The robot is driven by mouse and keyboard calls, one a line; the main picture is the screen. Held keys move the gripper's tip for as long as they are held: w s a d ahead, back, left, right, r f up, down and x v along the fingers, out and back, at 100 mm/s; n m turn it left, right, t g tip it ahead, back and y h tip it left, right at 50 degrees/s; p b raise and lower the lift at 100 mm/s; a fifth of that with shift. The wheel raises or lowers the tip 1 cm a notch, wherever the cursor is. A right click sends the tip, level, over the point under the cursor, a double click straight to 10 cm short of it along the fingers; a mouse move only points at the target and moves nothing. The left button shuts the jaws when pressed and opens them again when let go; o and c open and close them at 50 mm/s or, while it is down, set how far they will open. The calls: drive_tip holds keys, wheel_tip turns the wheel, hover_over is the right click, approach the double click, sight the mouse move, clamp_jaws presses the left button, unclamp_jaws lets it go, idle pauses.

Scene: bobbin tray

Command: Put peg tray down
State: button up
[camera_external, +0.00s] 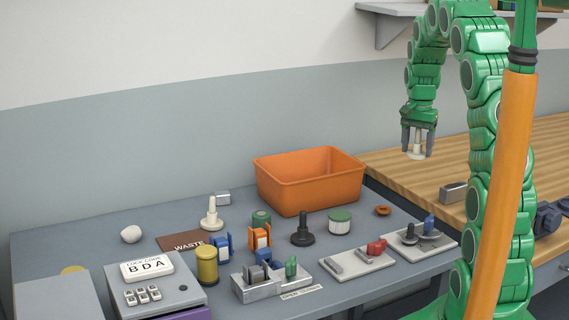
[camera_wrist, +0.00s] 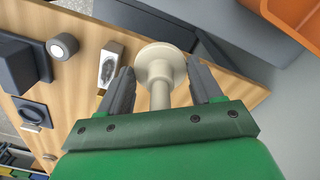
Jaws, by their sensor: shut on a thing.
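My gripper (camera_external: 418,150) is shut on a cream peg with a round disc base (camera_external: 416,154), which looks like the peg tray. It hangs in the air, disc downward, to the right of the orange bin in the external view. In the wrist view the cream disc (camera_wrist: 160,62) shows beyond the fingertips (camera_wrist: 162,82), with its stem between the two grey fingers. Wooden bench surface (camera_wrist: 75,92) and a dark gap lie behind it there. A similar cream peg (camera_external: 211,217) and a black peg (camera_external: 303,232) stand upright on the grey table (camera_external: 90,232).
An orange bin (camera_external: 311,187) stands at the back of the grey table. Several bobbins, small fixtures and a code box (camera_external: 150,272) crowd its front. The wooden bench (camera_external: 470,160) at right carries a metal block (camera_external: 453,192) and dark parts (camera_external: 547,218); its far part looks clear.

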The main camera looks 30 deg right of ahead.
drive_tip(key=s+d+m, duration=0.3)
drive_tip(key=s+d, duration=0.6)
drive_tip(key=d, duration=0.3)
drive_tip(key=w+d+f, duration=0.2)
drive_tip(key=w, duration=0.1)
drive_tip(key=w+d+f, duration=0.3)
drive_tip(key=w, duration=0.1)
drive_tip(key=w+d+f, duration=0.2)
drive_tip(key=w+f, duration=0.1)
drive_tip(key=shift+w+d+f, duration=0.1)
drive_tip(key=shift+w+d, duration=0.05)
drive_tip(key=shift+d, duration=0.25)
drive_tip(key=shift+w+d+f, duration=0.25)
drive_tip(key=shift+w+f, duration=0.1)
drive_tip(key=shift+f, duration=0.25)
drive_tip(key=shift+w+f, duration=0.1)
drive_tip(key=shift+f, duration=1.4)
drive_tip(key=shift+f, duration=0.15)
drive_tip(key=o, duration=1.1)
drive_tip(key=shift+c, duration=0.2)
